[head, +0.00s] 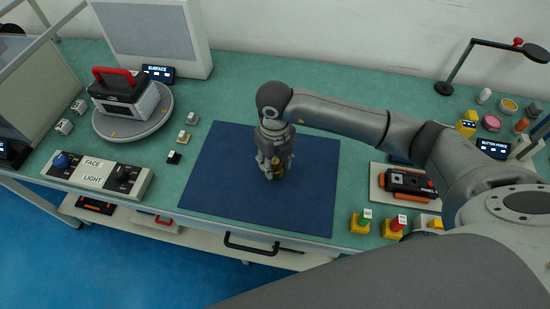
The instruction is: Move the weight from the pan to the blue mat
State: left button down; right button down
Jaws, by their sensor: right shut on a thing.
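The blue mat (215,180) lies flat in the middle of the green bench. My right gripper (273,173) points down over the middle of the mat and is shut on a small brass-coloured weight (277,173). The fingers hide part of the weight. I cannot tell whether the weight touches the mat or hangs just above it. I cannot make out the pan for sure; my right arm covers part of the bench on the right. My left gripper is not in view.
A round grey turntable (105,128) with a red-handled device (125,93) stands at left, near a FACE/LIGHT switch panel (97,174). A red-topped button (396,226) and a green-topped one (361,221) stand right of the mat. The mat around the gripper is clear.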

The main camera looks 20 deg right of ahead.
aim_at(275, 161)
jog(key=shift+f, duration=0.15)
jog(key=c, duration=0.9)
grip_release()
jog(key=shift+r, duration=0.2)
notch_tip(275, 161, up, 10)
jog(key=shift+r+b, duration=0.25)
jog(key=shift+b, duration=0.95)
jog(key=shift+r, duration=0.7)
